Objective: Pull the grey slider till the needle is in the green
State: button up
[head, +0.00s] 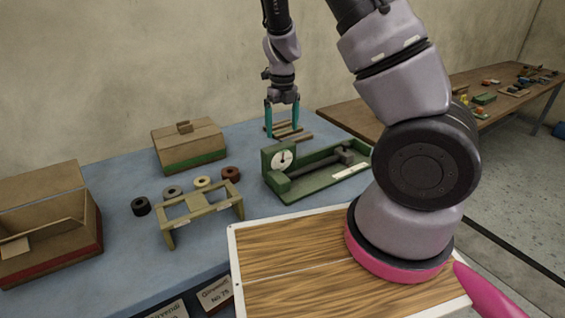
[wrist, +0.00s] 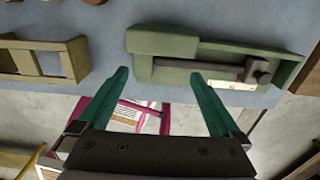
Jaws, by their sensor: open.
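The green gauge device (head: 320,184) stands on the blue tabletop; it also shows at the upper right in the wrist view (wrist: 165,42). Its round white dial (head: 282,158) carries a dark needle, too small to read against any green zone. The grey slider (head: 346,154) sits toward the right end of the device, with a dark bar running from it toward the dial; in the wrist view the slider (wrist: 260,72) is right of the fingers. My gripper (head: 282,133) is open and empty, its teal fingers apart. In the wrist view the fingertips (wrist: 160,73) are left of the slider.
Wooden slats (head: 292,134) lie behind the device. A tan rack (head: 200,211), several tape rolls (head: 172,192), a closed box (head: 188,147) and an open box (head: 45,230) stand left. A wood-topped board (head: 290,262) is in front. My arm covers the right side.

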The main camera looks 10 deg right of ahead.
jog(key=s+d+r+n+t+y, duration=0.15)
jog(key=s+r+n, duration=0.25)
jog(key=r+n, duration=0.5)
jog(key=s+d+r+n+t+y, duration=0.15)
jog(key=s+r+n, duration=0.3)
jog(key=r, duration=0.85)
jog(key=s+d+r+n+t+h, duration=0.1)
jog(key=s+r+n+t, duration=0.3)
jog(key=s+r+n, duration=0.5)
jog(key=s+d+n, duration=0.1)
jog(key=s+n, duration=0.2)
jog(key=n, duration=0.3)
